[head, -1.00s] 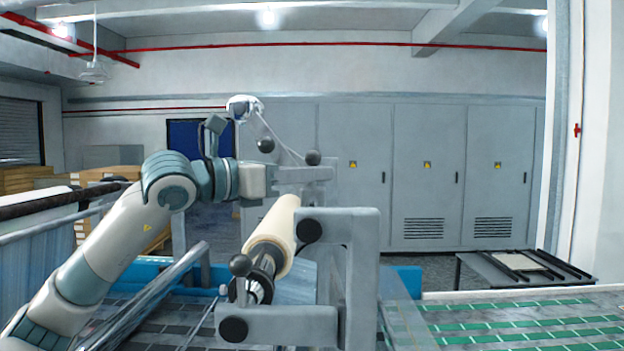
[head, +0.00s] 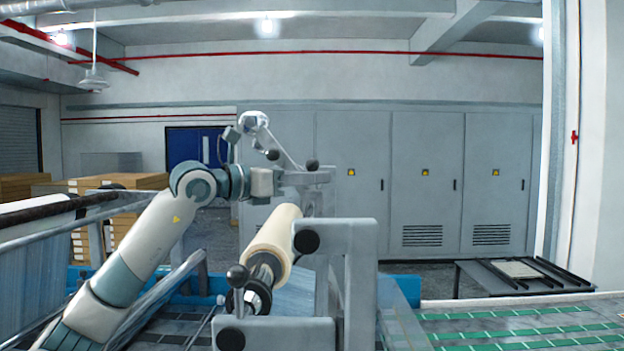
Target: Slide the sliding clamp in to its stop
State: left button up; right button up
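A cream roll (head: 273,241) sits on a dark shaft (head: 262,275) in a grey metal frame (head: 350,235). At its far end is a grey bracket (head: 306,179) with dark round knobs, which looks like the sliding clamp; I cannot tell how close it is to its stop. My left gripper (head: 278,183) is at the left side of this bracket, touching it or very near. Its fingers are too small and overlapped to show whether they are open or shut. My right gripper is not in view.
The frame's near arm (head: 285,333) carries a dark ball-ended lever (head: 238,277). Rails and a web of material lie at the left. A low table (head: 520,273) stands at the right, and grey cabinets (head: 425,180) line the back wall.

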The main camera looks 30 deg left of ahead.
pick_arm(q)
jog(key=shift+f, duration=0.1)
